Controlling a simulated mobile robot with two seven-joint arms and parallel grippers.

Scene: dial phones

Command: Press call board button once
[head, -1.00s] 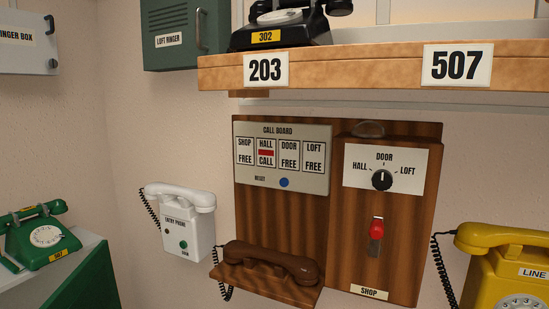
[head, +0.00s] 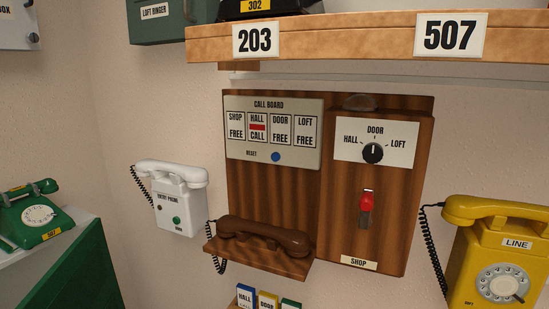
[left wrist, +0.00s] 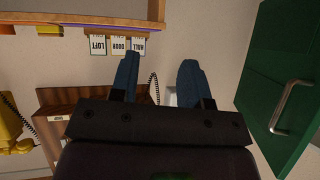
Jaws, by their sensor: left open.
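The call board (head: 310,135) is a pale panel on a brown wooden wall unit in the head view. Its windows read SHOP FREE, HALL CALL with a red bar, DOOR FREE and LOFT FREE. A round blue button (head: 275,157) sits below them, beside the word RESET. In the left wrist view, which looks upside down, my left gripper (left wrist: 157,78) has its two blue fingers apart with nothing between them. It is clear of the board; the blue button does not show there. Neither gripper shows in the head view.
A brown handset (head: 262,238) rests below the call board. A selector knob (head: 372,152) and red lever (head: 366,202) are to its right. A white entry phone (head: 178,205) hangs left, a yellow phone (head: 495,250) right. A wooden shelf (head: 350,40) juts out above.

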